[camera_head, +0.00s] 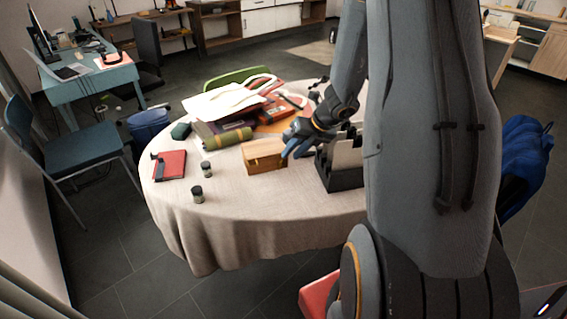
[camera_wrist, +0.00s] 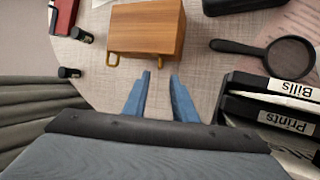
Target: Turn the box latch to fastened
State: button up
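A wooden box (camera_head: 263,156) stands on the round table covered with a pale cloth (camera_head: 255,222). I cannot tell the latch's turned position. My gripper (camera_head: 287,150) is at the box's right side in the head view. In the wrist view its two blue fingers (camera_wrist: 161,78) are apart with only cloth between them, just short of the box's near edge.
A black file holder (camera_head: 340,175) labelled Bills and Prints stands close right of my gripper. Two small jars (camera_head: 197,194) and a red book (camera_head: 170,165) are left of the box. The front cloth is clear.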

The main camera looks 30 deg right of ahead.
aim_at(280, 164)
jog(key=x, duration=0.7)
jog(key=shift+w+f, duration=0.1)
jog(key=shift+c, duration=0.3)
grip_shut()
